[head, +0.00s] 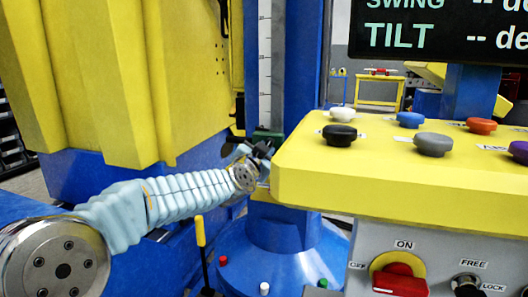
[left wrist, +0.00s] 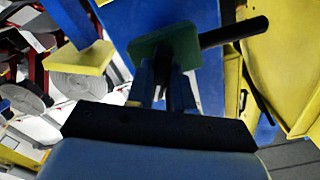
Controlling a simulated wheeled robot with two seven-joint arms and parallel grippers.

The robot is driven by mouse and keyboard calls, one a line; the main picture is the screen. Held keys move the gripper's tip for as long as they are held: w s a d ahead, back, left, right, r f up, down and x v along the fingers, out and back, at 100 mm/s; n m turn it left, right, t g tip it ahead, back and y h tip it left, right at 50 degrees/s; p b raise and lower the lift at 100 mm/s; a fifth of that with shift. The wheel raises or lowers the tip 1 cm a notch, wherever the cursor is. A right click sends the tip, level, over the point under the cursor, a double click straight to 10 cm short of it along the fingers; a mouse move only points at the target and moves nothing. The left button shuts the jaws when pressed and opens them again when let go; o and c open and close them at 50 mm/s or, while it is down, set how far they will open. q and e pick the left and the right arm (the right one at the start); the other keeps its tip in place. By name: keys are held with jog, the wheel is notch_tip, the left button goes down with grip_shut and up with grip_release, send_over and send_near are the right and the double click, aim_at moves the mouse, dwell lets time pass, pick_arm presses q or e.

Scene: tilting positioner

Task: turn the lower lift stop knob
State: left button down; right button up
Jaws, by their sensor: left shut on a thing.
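The lower lift stop shows as a green block (head: 268,135) on the blue column beside the white scale, just left of the yellow console. My left gripper (head: 256,153) reaches it from the left and is partly hidden behind its own wrist. In the left wrist view the green block (left wrist: 166,47) lies right in front of my left gripper (left wrist: 165,80). The fingers are shut on the stop's knob, which is mostly hidden between them. A black bar (left wrist: 234,32) sticks out to the right of the block. My right gripper is not in view.
The yellow console (head: 400,175) with several coloured buttons stands close on the right of the left gripper. A yellow-handled lever (head: 200,232) rises below the forearm. The large yellow body (head: 130,80) fills the left. A red switch (head: 398,280) is at bottom right.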

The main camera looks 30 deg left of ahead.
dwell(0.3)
pick_arm(q)
jog(key=n+b, duration=0.5)
jog(key=n, duration=1.8)
jog(key=shift+n+b, duration=0.3)
dwell(0.4)
jog(key=c, duration=1)
grip_release()
